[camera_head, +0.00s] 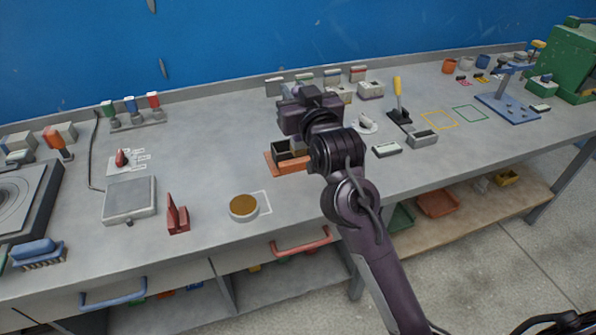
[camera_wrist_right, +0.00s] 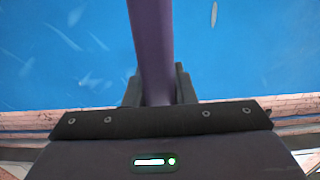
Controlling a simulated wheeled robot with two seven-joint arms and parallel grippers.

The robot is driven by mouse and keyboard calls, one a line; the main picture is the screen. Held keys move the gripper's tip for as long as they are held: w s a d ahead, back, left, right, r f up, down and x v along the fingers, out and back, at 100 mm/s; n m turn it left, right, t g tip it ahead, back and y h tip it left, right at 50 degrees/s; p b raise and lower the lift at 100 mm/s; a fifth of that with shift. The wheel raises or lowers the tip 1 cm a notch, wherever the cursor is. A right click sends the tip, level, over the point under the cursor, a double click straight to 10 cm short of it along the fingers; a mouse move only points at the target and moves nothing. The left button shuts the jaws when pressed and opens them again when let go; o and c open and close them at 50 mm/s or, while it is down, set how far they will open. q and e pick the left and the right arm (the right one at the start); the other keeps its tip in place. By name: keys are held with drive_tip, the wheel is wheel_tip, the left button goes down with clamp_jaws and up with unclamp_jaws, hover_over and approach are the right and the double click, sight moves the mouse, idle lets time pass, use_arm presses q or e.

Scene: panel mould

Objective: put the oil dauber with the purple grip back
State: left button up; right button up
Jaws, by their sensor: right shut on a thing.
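My right gripper (camera_head: 308,106) is over the middle of the bench, seen from behind, so its fingertips are hidden in the head view. In the right wrist view, the gripper (camera_wrist_right: 158,82) is shut on the purple grip (camera_wrist_right: 152,42) of the dauber. The grip runs up between the two dark fingers and out of the top of the picture. The dauber's other end is not seen. A round dish with amber contents (camera_head: 243,205) sits on the bench by a white outline. My left gripper is not in view.
An orange tray with a dark open box (camera_head: 283,151) lies just below my right gripper. A red bracket (camera_head: 177,216) and a grey scale (camera_head: 129,199) stand to the left. A rack with green, blue and red tops (camera_head: 137,121) is further back. Small boxes (camera_head: 370,89) stand behind the gripper.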

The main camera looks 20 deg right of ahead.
sight(301, 142)
wheel_tip(301, 142, down, 10)
drive_tip(key=shift+f+p, duration=0.1)
drive_tip(key=shift+p, duration=0.25)
drive_tip(key=shift+f, duration=0.35)
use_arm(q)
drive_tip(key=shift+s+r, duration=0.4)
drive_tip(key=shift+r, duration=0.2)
use_arm(e)
wheel_tip(301, 142, down, 4)
drive_tip(key=shift+f, duration=0.25)
drive_tip(key=shift+f, duration=0.15)
drive_tip(key=o, duration=1)
